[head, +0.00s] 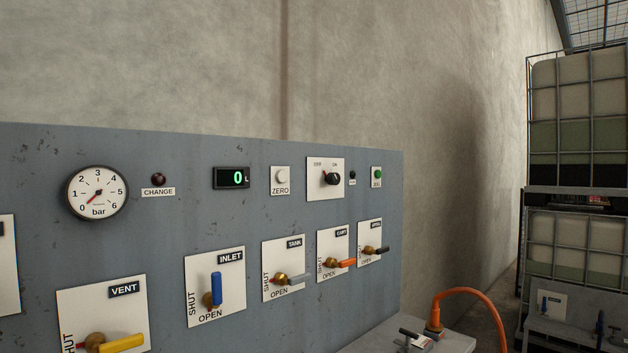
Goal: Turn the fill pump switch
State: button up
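A black rotary switch (332,178) sits on a white plate on the upper right part of the grey panel (220,150). Two small labels stand above it; the right one looks like ON, the left one is too small to read surely. A red mark shows on the knob's left side, towards the left label. I cannot read a fill pump label beside it. A small dark button or lamp (352,174) and a green one (377,173) are to its right. My gripper is not in view.
Valve levers stick out below: yellow VENT (122,343), blue INLET (216,288), grey TANK (297,281), orange (346,263) and black (380,250). A gauge (97,192) and a 0 display (231,177) are left. An orange hose (470,292) rises at lower right.

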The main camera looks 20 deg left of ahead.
aim_at(332, 179)
jog(key=u, duration=0.7)
jog(key=i, duration=0.95)
jog(key=u, duration=0.8)
